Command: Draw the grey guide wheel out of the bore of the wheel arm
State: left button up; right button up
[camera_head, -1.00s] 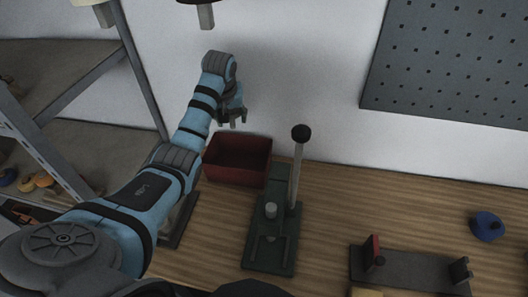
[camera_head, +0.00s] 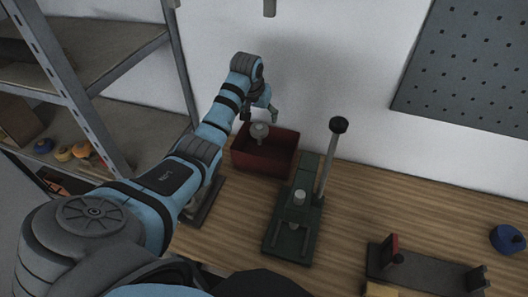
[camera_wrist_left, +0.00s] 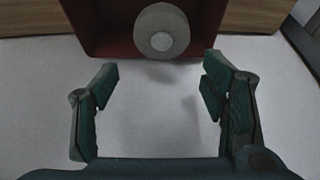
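The grey guide wheel (camera_head: 260,130) shows at the red bin (camera_head: 283,158) in the head view, with a short stem below it; I cannot tell whether it rests in the bin or is above it. In the left wrist view, the wheel (camera_wrist_left: 150,20) is a pale grey disc with a lighter centre, in front of the red bin (camera_wrist_left: 97,35). My left gripper (camera_head: 262,112) is close by the wheel at the back of the bin. In the wrist view its green fingers (camera_wrist_left: 160,85) stand wide apart with nothing between them. I cannot make out the wheel arm for certain. My right gripper is not visible.
A green fixture (camera_head: 278,240) with a tall black-knobbed post (camera_head: 329,160) stands right of the bin. A dark bracket (camera_head: 435,272) with a red upright and a blue wheel (camera_head: 508,238) lie farther right. Metal shelves (camera_head: 120,60) stand left. Bench between fixture and bracket is clear.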

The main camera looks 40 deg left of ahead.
pick_arm(q)
jog(key=shift+d, duration=0.1)
jog(key=shift+w+r, duration=0.15)
jog(key=v, duration=0.7)
jog(key=shift+s+r, duration=0.2)
jog(key=shift+s, duration=0.05)
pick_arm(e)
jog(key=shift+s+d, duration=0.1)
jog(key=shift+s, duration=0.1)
pick_arm(q)
jog(key=shift+w+d+f, duration=0.1)
